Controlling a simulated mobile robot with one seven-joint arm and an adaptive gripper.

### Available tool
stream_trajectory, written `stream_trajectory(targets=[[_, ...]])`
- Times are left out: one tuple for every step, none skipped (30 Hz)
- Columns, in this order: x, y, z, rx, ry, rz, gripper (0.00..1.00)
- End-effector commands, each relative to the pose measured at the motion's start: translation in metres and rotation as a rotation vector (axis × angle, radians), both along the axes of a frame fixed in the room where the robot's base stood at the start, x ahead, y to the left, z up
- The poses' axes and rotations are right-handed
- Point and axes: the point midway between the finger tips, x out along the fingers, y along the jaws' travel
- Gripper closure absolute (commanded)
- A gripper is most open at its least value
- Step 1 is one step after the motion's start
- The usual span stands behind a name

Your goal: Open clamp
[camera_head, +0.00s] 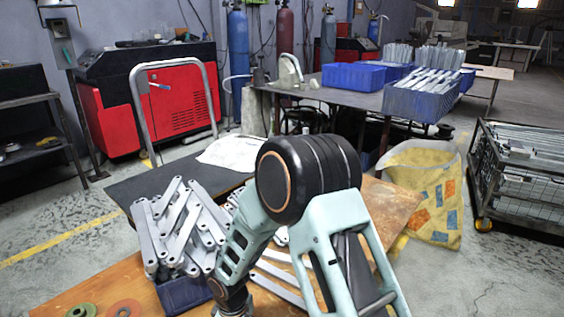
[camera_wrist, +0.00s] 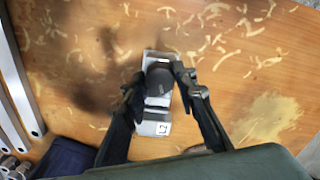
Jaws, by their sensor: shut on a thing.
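The clamp (camera_wrist: 153,128) is in the middle of the wrist view, on the wooden tabletop. It has a pale grey metal body with a rounded black part on top and a small dark square mark at its near end. My gripper (camera_wrist: 160,77) has its two dark fingers on either side of the black part, shut on it. The fingers hide the clamp's sides, so I cannot tell how far it is open. In the head view my arm reaches down over the workbench (camera_head: 120,284); the gripper and clamp do not show there.
A blue bin (camera_head: 183,294) heaped with grey brackets (camera_head: 180,225) stands left of my arm. Loose metal strips (camera_head: 280,275) lie on the bench beside it. Wood shavings (camera_wrist: 215,40) litter the tabletop around the clamp. A green ring (camera_head: 80,310) lies at the near left edge.

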Motion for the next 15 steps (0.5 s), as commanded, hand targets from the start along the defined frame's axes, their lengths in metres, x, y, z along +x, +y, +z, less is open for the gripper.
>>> stream_trajectory(targets=[[-0.0001, -0.0004, 0.0032, 0.001, 0.002, 0.076, 0.98], [0.0002, -0.0006, 0.0032, 0.001, 0.002, 0.127, 0.98], [0.0001, -0.0002, 0.0036, 0.001, 0.002, 0.196, 0.98], [0.0001, 0.0001, 0.0037, 0.002, 0.001, 0.247, 0.98], [0.0001, -0.0002, 0.0037, 0.001, 0.002, 0.297, 0.98], [0.0002, -0.0003, 0.0037, 0.002, 0.001, 0.367, 0.98], [0.0002, 0.0000, 0.0041, 0.002, 0.001, 0.419, 0.98], [0.0001, 0.0003, 0.0041, 0.002, 0.002, 0.469, 0.98], [0.0000, -0.0002, 0.0040, 0.002, 0.002, 0.536, 0.98], [0.0002, -0.0003, 0.0041, 0.002, 0.002, 0.588, 0.98], [0.0001, 0.0000, 0.0044, 0.002, 0.002, 0.639, 0.98], [-0.0004, 0.0002, 0.0043, 0.002, 0.002, 0.707, 0.98], [-0.0002, -0.0001, 0.0043, 0.002, 0.002, 0.759, 0.98], [-0.0001, -0.0002, 0.0045, 0.002, 0.002, 0.809, 0.98], [-0.0003, -0.0002, 0.0045, 0.002, 0.002, 0.877, 0.98]])
